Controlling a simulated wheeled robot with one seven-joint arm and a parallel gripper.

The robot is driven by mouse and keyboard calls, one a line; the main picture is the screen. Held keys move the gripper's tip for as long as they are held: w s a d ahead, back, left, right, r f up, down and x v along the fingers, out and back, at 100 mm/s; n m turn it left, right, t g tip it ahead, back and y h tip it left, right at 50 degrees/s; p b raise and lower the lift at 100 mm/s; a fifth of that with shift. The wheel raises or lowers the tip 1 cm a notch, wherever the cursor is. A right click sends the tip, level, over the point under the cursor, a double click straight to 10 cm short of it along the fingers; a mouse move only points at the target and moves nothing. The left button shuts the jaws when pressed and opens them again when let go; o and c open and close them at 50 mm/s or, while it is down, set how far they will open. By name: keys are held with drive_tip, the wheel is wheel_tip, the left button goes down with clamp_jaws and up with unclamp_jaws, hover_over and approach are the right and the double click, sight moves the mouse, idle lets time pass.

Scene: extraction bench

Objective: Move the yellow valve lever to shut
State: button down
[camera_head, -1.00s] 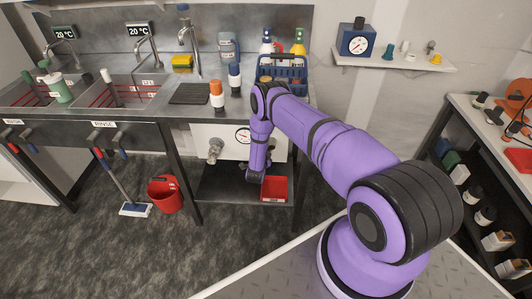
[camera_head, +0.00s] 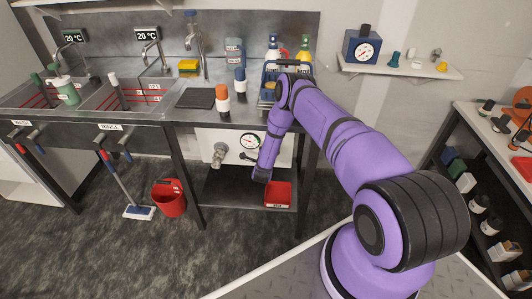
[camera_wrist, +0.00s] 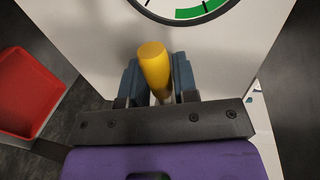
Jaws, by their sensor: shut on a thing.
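The yellow valve lever (camera_wrist: 154,66) shows in the wrist view as a rounded grip. It lies between the two blue-grey fingers of my gripper (camera_wrist: 158,80), which are shut on it. The rest of the lever and its pivot are hidden below the fingers. In the head view my arm reaches down to the white panel under the bench, right of and below the round gauge (camera_head: 249,141). My fingers and the lever cannot be made out clearly there. The gauge's lower rim, with a green band, also shows in the wrist view (camera_wrist: 185,12).
A grey valve fitting (camera_head: 219,154) sits left of the gauge. A red tray (camera_head: 278,194) lies on the lower shelf (camera_head: 232,190), below my gripper. Bottles and a blue carrier (camera_head: 287,72) stand on the bench above. A red bucket (camera_head: 169,198) stands on the floor.

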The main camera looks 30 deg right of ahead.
idle(0.5)
drive_tip(key=c, duration=0.9)
unclamp_jaws()
drive_tip(key=v, duration=1.1)
